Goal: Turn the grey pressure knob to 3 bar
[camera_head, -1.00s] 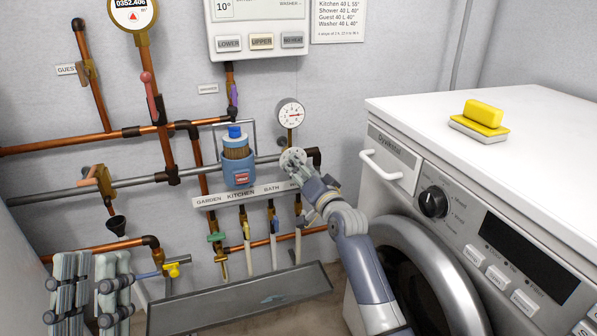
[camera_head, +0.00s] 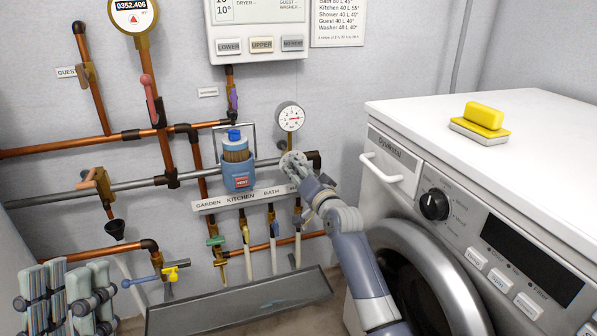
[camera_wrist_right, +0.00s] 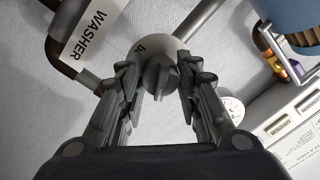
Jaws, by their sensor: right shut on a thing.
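The grey pressure knob (camera_wrist_right: 160,76) sits between the fingers of my right gripper (camera_wrist_right: 158,88) in the right wrist view, on a pale round body. In the head view my right gripper (camera_head: 294,164) is at the pipe just below the pressure gauge (camera_head: 291,117) and hides the knob. It is shut on the knob. The gauge has a white face with a red needle pointing roughly right; its numbers are too small to read. My left gripper (camera_head: 68,296) is at the bottom left, its fingers apart and empty, away from the pipes.
A white washing machine (camera_head: 385,197) stands right of my right arm, with a yellow sponge (camera_head: 484,115) on top. A blue filter housing (camera_head: 238,174) is left of the gauge. Hose taps hang below the label strip (camera_head: 245,197), above a grey trough (camera_head: 240,304).

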